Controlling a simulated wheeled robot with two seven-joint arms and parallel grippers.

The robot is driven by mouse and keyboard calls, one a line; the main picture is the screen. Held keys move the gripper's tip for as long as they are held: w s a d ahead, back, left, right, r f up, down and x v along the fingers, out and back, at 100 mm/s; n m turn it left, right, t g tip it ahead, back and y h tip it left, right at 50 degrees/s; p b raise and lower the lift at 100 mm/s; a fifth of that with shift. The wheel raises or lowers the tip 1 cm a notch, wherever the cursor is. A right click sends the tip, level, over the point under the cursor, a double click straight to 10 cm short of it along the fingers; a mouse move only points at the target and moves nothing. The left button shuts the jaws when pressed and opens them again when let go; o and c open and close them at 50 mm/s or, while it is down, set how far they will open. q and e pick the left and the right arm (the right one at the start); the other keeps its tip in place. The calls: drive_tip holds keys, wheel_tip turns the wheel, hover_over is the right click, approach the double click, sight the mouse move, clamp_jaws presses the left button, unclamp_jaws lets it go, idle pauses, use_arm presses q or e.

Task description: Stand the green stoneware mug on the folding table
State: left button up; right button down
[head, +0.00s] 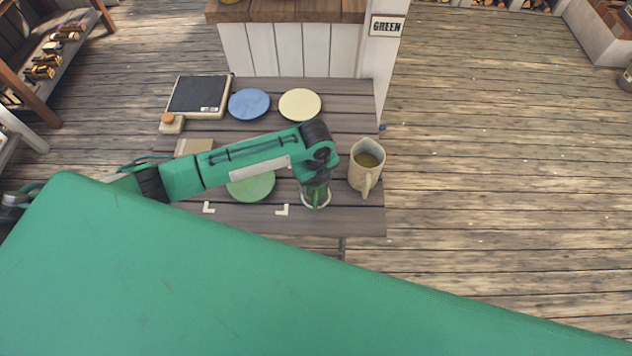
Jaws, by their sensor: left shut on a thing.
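The folding table (255,217) has a grey-brown slatted top and fills the middle of the head view. My left arm reaches across it from the left, and my left gripper (316,185) points down near the table's front right part. It is shut on a green thing with a pale rim, which looks like the green stoneware mug (316,202). The wrist hides much of it. I cannot tell whether its base touches the tabletop. My right gripper does not show.
Blue (249,104), cream (300,104) and green (252,187) discs lie on the table. A dark-topped device (198,95) is at back left. Pale corner marks (282,210) lie at the front.

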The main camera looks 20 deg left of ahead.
use_arm(q)
wheel_tip(320, 180, down, 2)
drive_tip(key=shift+f, duration=0.1)
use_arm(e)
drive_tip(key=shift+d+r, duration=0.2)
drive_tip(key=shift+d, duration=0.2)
use_arm(q)
drive_tip(key=shift+f, duration=0.15)
drive_tip(key=o, duration=1.1)
